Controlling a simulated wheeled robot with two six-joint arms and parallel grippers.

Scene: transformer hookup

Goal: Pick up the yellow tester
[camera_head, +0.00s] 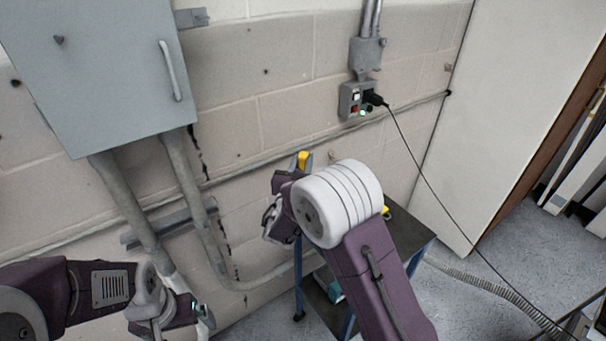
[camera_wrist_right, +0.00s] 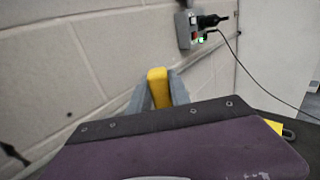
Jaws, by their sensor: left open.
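The yellow tester (camera_head: 303,160) stands up between the fingertips of my right gripper (camera_head: 301,168), close to the wall. In the right wrist view the tester (camera_wrist_right: 158,88) is a yellow block with the two grey fingers of my right gripper (camera_wrist_right: 158,95) against its sides. The right gripper is shut on it and holds it above the cart's level; its lower part is hidden by the gripper and wrist. My left gripper (camera_head: 200,315) is open and empty at the lower left, below the grey cabinet.
A dark-topped cart (camera_head: 408,236) stands under my right arm, with another yellow item (camera_head: 386,211) partly hidden on it. A grey outlet box (camera_head: 357,100) with a black plug and cable (camera_head: 420,165) is on the wall. A grey cabinet (camera_head: 100,75) and conduits (camera_head: 190,180) are at the left.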

